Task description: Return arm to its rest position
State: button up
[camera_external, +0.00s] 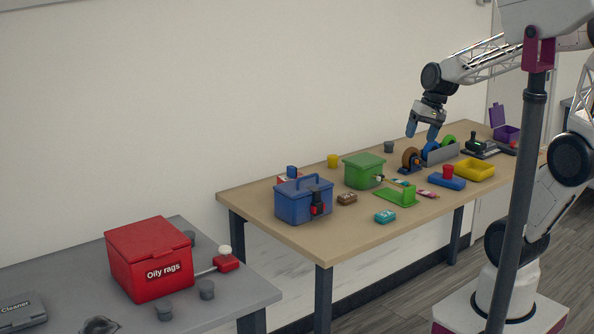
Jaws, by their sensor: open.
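My gripper (424,131) points down above the far half of the wooden table (335,243). Its two blue fingertips are apart, with nothing seen between them. It hangs over the area of a brown disc (411,157) on a blue stand and a grey tray (443,154) with blue and green round items. It looks clear of them, though the exact gap is hard to judge from this angle. The arm reaches in from the right, bent above the table.
A blue box (303,203), a green box (363,170), a yellow tray (474,169), a red cup (447,172) and small items crowd the wooden table. A grey table (237,301) at lower left holds a red "Oily rags" box (150,260). A dark pole (517,200) stands before the arm.

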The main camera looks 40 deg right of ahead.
jog(key=s+d+n+h, duration=0.1)
jog(key=s+n+h, duration=0.2)
jog(key=s, duration=0.6)
jog(key=shift+d+n+t, duration=0.3)
jog(key=shift+d+n, duration=0.1)
jog(key=shift+n, duration=0.2)
dwell(0.5)
